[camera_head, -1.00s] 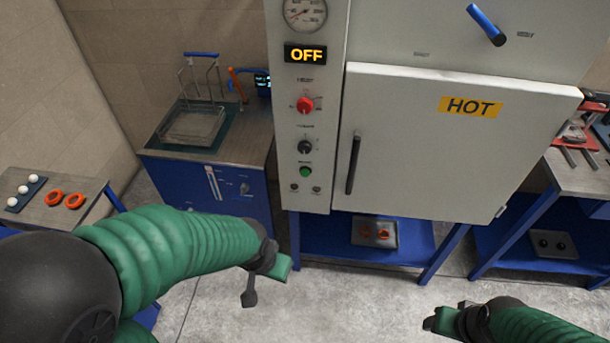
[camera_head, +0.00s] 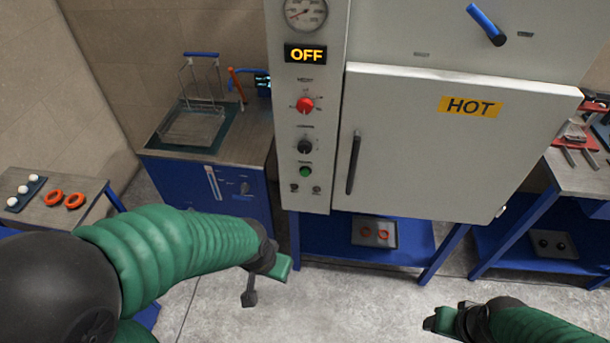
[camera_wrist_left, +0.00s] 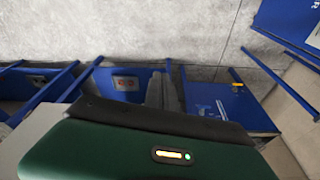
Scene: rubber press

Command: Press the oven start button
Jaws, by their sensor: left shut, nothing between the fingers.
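The oven (camera_head: 425,140) stands in the middle with its door closed and a yellow HOT label on it. Its display (camera_head: 306,55) reads OFF. On the control panel are a red knob (camera_head: 305,105), a black knob (camera_head: 304,147) and a green button (camera_head: 305,172) below them. My left gripper (camera_head: 266,284) is in front of and below the panel, shut and empty, apart from the button. My right gripper (camera_head: 440,320) is at the lower right, well away from the oven; its fingers are not clear. The left wrist view shows mostly floor and blue stands, no button.
A blue bench (camera_head: 208,190) with a wire basket (camera_head: 193,125) stands left of the oven. A small table (camera_head: 55,210) at far left holds orange rings and white balls. A tray (camera_head: 374,233) lies on the shelf below the oven. Floor is clear in front.

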